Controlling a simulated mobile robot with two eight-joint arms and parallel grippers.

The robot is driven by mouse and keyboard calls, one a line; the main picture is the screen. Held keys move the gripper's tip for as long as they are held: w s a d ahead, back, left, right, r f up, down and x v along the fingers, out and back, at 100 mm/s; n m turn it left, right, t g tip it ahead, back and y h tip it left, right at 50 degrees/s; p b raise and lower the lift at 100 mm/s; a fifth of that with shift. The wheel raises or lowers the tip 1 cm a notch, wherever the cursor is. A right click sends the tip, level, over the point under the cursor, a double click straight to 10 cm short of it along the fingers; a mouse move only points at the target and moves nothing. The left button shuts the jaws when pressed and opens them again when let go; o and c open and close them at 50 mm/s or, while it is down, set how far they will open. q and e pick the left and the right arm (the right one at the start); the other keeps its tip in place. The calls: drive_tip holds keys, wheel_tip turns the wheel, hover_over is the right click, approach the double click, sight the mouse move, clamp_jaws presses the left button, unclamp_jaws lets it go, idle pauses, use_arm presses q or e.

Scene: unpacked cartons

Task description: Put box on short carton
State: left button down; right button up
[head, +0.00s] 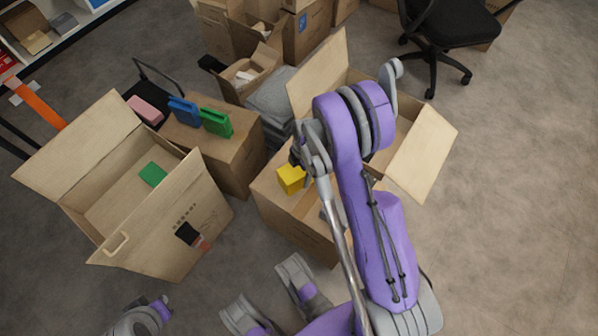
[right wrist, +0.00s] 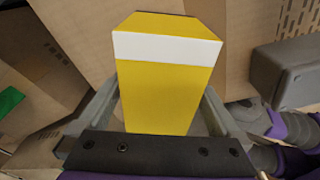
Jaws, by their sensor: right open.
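A yellow box (head: 291,180) is at a brown carton (head: 285,222) in the middle of the head view. In the right wrist view the yellow box (right wrist: 160,98), with a white band, lies between the fingers. My right gripper (head: 300,160) is open around it; contact with the fingers cannot be told. Its arm hides part of the carton. Another closed carton (head: 232,158), to the left, has a blue box (head: 184,111) and a green box (head: 216,122) on top. Which carton is the short one is not certain.
A large open carton (head: 150,235) at the left holds a green item (head: 152,174). An open carton with raised flaps (head: 423,155) stands behind my right arm. More cartons (head: 305,35) and a black office chair (head: 450,25) are at the back. Floor on the right is clear.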

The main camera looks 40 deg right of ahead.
drive_tip(key=r+p, duration=0.1)
drive_tip(key=r, duration=0.2)
drive_tip(key=d+r+p, duration=0.1)
drive_tip(key=r, duration=0.7)
drive_tip(key=shift+d+p, duration=0.15)
drive_tip(key=shift+p, duration=0.25)
drive_tip(key=shift+s+r, duration=0.1)
drive_tip(key=shift+r, duration=0.55)
use_arm(q)
drive_tip(key=r, duration=0.4)
drive_tip(key=shift+s, duration=0.2)
use_arm(e)
drive_tip(key=s+a+r+m+t+h, duration=0.1)
drive_tip(key=s+a+r+m+t, duration=0.3)
drive_tip(key=s+a+r+m, duration=1)
drive_tip(key=m, duration=0.2)
drive_tip(key=shift+s+a+m, duration=0.35)
drive_tip(key=shift+m, duration=0.05)
drive_tip(key=shift+r, duration=0.15)
use_arm(q)
wheel_tip(320, 180, up, 17)
drive_tip(key=w+t+p, duration=0.1)
drive_tip(key=w+p, duration=0.1)
drive_tip(key=p, duration=1.3)
drive_tip(key=shift+p, duration=0.3)
use_arm(e)
wheel_tip(320, 180, up, 17)
drive_tip(key=w+t, duration=0.1)
drive_tip(key=w, duration=0.1)
